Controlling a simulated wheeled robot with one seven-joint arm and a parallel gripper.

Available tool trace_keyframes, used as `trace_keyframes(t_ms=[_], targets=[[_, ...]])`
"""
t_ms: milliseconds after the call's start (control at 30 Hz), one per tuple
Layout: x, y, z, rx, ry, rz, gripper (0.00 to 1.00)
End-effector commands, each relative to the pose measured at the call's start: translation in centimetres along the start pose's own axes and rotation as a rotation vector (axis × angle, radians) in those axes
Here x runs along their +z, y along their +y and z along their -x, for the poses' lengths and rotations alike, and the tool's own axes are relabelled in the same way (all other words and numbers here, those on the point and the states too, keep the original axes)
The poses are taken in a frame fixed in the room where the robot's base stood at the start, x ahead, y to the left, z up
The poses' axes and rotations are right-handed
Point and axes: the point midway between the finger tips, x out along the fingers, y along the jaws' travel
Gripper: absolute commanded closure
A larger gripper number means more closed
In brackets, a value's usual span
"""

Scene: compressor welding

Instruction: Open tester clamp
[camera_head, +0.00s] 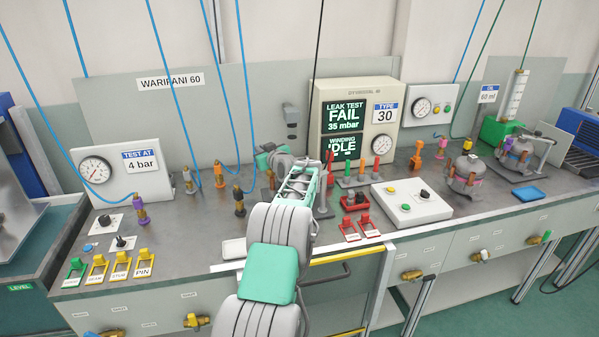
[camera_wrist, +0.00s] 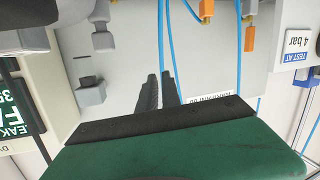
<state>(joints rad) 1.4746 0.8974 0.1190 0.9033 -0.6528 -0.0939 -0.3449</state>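The leak tester (camera_head: 358,118) is a beige cabinet at the back of the bench. My arm reaches up the middle of the head view, hiding part of the bench left of the tester. In the wrist view, my gripper's two dark fingers (camera_wrist: 159,88) stand close together with a narrow empty gap. They point toward the grey back panel and touch nothing visible. The tester's edge (camera_wrist: 15,105) also shows there.
A gauge box (camera_head: 108,170) marked 4 bar stands at the left, with blue hoses hanging nearby. A white control box (camera_head: 411,203) and a grey compressor (camera_head: 465,175) are on the right. Red tags (camera_head: 359,228) lie near the front edge.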

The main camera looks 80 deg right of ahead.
Motion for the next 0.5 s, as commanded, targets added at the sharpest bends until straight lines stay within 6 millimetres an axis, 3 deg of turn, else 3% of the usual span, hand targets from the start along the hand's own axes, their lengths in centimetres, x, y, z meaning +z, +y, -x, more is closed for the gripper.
trace_keyframes(t_ms=[67, 167, 333, 500], targets=[[1.9, -1.1, -0.7, 0.147, -0.071, 0.11, 1.0], [4.6, -1.8, 1.2, 0.329, -0.187, 0.308, 1.0], [6.9, -2.9, 8.9, 0.565, -0.393, 0.734, 1.0], [5.8, -3.7, 16.4, 0.71, -0.537, 1.131, 1.0]])
